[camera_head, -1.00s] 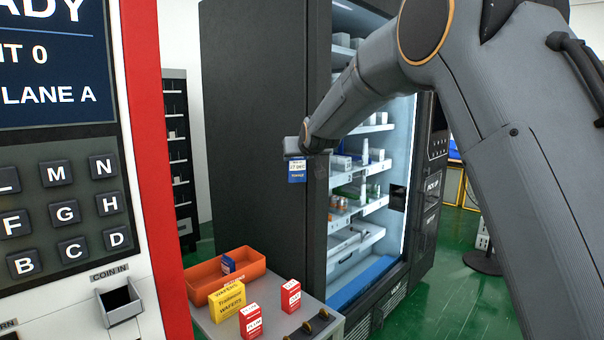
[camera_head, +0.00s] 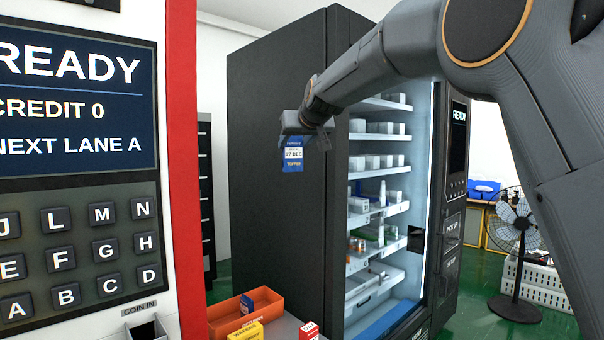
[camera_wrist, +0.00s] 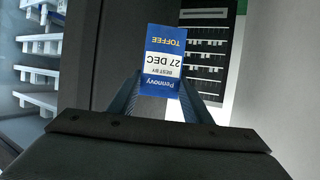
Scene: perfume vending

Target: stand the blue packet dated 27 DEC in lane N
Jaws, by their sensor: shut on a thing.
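The blue packet (camera_head: 292,155) has a white label reading 27 DEC and hangs upright under my gripper (camera_head: 307,128) in the head view. In the wrist view the packet (camera_wrist: 165,58) appears upside down, with "BEST BY 27 DEC" and "TOFFEE" readable. My gripper (camera_wrist: 166,92) is shut on its top end, one finger on each side. The packet is in the air before the dark side of the vending machine (camera_head: 270,220). The machine's lit shelves (camera_head: 380,160) hold boxes and bottles. I cannot tell which shelf place is lane N.
A keypad panel (camera_head: 80,245) with an N key stands at the left, its screen (camera_head: 70,100) showing READY. An orange tray (camera_head: 262,313) with another blue packet (camera_head: 246,303) is below, near a yellow box (camera_head: 246,331) and a red box (camera_head: 309,331). A fan (camera_head: 516,230) stands at the right.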

